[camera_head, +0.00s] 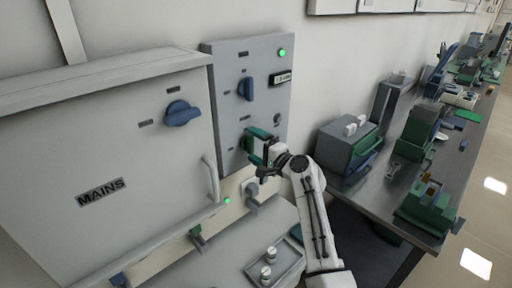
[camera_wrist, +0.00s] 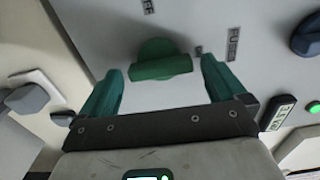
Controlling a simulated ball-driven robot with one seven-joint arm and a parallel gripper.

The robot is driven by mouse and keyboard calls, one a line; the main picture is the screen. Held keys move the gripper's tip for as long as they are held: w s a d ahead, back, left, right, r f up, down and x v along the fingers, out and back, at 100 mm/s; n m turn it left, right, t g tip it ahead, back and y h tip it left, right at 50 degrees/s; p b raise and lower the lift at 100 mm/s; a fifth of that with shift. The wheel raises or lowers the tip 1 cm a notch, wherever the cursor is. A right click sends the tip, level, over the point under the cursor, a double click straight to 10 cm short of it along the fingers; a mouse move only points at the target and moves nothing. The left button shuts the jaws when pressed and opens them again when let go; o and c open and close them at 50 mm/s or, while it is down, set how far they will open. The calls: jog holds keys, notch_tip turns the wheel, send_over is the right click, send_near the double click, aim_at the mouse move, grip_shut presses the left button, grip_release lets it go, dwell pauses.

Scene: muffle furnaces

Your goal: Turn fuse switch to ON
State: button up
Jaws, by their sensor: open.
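The fuse switch (camera_wrist: 160,62) is a green rotary knob with a bar handle on a light grey panel. In the wrist view a FUSE label (camera_wrist: 233,43) sits to its right. The bar runs nearly level there, slightly tilted. In the head view the knob (camera_head: 247,142) is low on the upright panel (camera_head: 222,80), partly hidden by my gripper. My gripper (camera_head: 257,147) is open, its green fingers pointing at the panel. In the wrist view its fingers stand either side of the knob, with a visible gap on each side.
A blue knob (camera_head: 246,88) and a lit green lamp (camera_head: 282,52) are higher on the panel. A large MAINS cabinet (camera_head: 110,150) with a blue knob (camera_head: 182,113) and handle stands left. A bench (camera_head: 375,205) with equipment is right. A tray (camera_head: 285,262) lies below.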

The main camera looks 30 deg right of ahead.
jog(key=b+v, duration=0.1)
jog(key=v, duration=0.9)
jog(key=shift+s+b, duration=0.4)
dwell(0.4)
jog(key=s+a+f+n+g+h, duration=0.1)
jog(key=s+a+f+n+g, duration=0.25)
jog(key=s+f, duration=0.5)
jog(key=s+a+f+n+g, duration=0.2)
jog(key=s+f+n+g, duration=0.3)
jog(key=s+f, duration=0.35)
jog(key=s+f+n+g+h, duration=0.2)
jog(key=s+f+n+g, duration=0.1)
jog(key=s, duration=1)
jog(key=s+f+n+g+h, duration=0.2)
jog(key=s+f+n+g, duration=0.1)
jog(key=s, duration=1)
jog(key=shift+f+g, duration=0.45)
jog(key=shift+g, duration=0.5)
jog(key=shift+w+a, duration=0.1)
